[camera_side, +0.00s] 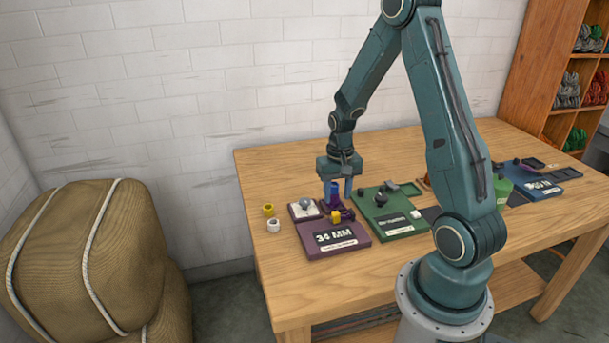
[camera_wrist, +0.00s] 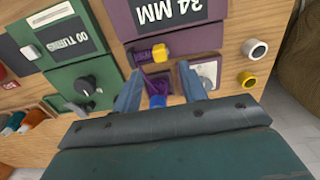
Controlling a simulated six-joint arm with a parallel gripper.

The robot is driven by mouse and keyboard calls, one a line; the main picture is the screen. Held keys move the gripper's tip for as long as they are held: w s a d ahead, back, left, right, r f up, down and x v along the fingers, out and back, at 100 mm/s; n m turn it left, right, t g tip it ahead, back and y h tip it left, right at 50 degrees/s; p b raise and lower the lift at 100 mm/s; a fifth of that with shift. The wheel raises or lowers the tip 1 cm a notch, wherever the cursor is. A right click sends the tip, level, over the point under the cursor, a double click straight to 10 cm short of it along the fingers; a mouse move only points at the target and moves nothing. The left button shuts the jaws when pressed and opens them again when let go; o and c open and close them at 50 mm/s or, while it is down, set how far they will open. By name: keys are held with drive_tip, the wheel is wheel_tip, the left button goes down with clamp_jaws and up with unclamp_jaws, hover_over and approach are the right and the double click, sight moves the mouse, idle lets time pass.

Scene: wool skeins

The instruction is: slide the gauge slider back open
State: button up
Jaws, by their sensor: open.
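The purple board (camera_side: 352,239) carries a black display reading "34 MM" (camera_side: 336,237), upside down in the wrist view (camera_wrist: 170,10). A purple slider-like part (camera_side: 345,213) sits behind the display, with a yellow knob (camera_side: 335,216) in front of it. In the wrist view the yellow knob (camera_wrist: 159,52) is just beyond my fingertips. My gripper (camera_side: 341,189) is open above the rear of the board.
A pale plate with a grey ball knob (camera_side: 304,205) lies left of my gripper. A yellow ring (camera_side: 268,209) and a white ring (camera_side: 273,225) stand left of the board. A green board (camera_side: 389,213) with black knobs stands close on the right. The table's front left is clear.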

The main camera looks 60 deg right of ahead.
sight(335, 212)
drive_tip(key=shift+f, duration=3.75)
clamp_jaws()
